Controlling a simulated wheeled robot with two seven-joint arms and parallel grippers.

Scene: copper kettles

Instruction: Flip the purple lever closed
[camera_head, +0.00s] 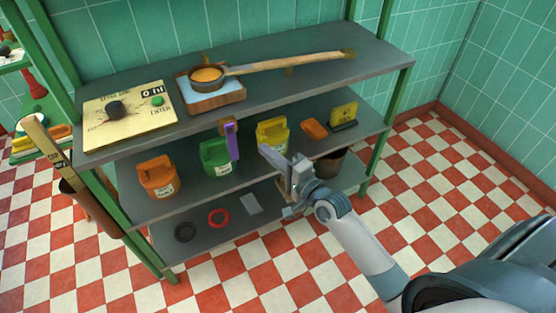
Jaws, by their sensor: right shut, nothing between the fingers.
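The purple lever (232,141) hangs down below the front edge of the top shelf. A small brown block (228,124) is at its upper end. It is upright in front of a green container (213,158) on the middle shelf. My right gripper (275,158) is shut and empty, to the right of the lever and apart from it, in front of the middle shelf near a yellow container (271,134). My left gripper is not in view.
The top shelf (300,76) holds a panel with a dial (130,112) and a long-handled copper pan (207,76). An orange container (159,177) stands on the middle shelf. Checkered floor (450,170) is open at right.

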